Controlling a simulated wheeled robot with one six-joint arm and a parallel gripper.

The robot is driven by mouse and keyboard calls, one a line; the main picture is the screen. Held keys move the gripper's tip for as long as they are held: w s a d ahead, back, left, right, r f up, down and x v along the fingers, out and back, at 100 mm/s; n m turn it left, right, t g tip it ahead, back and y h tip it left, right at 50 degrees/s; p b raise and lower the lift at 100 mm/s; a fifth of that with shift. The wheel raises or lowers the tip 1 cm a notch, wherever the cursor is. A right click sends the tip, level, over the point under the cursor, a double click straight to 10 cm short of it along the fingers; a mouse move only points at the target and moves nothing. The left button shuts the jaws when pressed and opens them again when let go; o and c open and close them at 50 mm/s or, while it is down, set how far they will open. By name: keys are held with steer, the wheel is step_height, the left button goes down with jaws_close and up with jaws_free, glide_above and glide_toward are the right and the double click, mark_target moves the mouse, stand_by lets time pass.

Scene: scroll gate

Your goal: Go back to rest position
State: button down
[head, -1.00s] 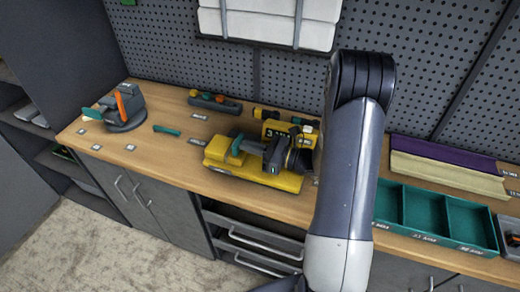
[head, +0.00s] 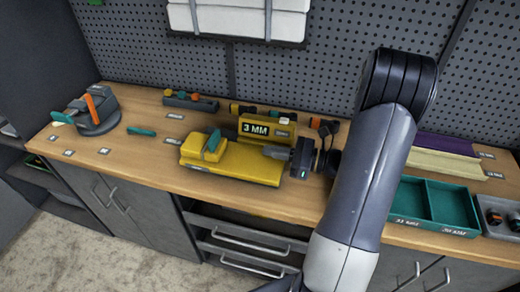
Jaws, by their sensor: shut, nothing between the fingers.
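My gripper (head: 296,158) is in the head view at the right end of the yellow machine (head: 233,163). Its dark fingers are shut and I see nothing between them. The machine has a yellow sign reading "3 MM" (head: 262,128) at its back and a yellow block with a teal top (head: 206,146) on its left part. My arm covers the bench to the right of the gripper.
A wooden workbench (head: 130,163) runs along a pegboard wall (head: 290,75). A grey and orange device (head: 95,110) stands at the left end. A teal divided tray (head: 425,205) and purple and cream strips (head: 440,165) lie at the right. Drawers (head: 245,240) are below.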

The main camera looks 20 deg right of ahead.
steer(key=shift+s+d, duration=0.15)
steer(key=shift+d, duration=0.05)
steer(key=p, duration=0.3)
glide_toward(216, 141)
steer(key=x, duration=0.3)
steer(key=shift+r, duration=0.1)
steer(key=shift+w+a, duration=0.3)
steer(key=shift+a, duration=0.05)
steer(key=shift+x, duration=1.45)
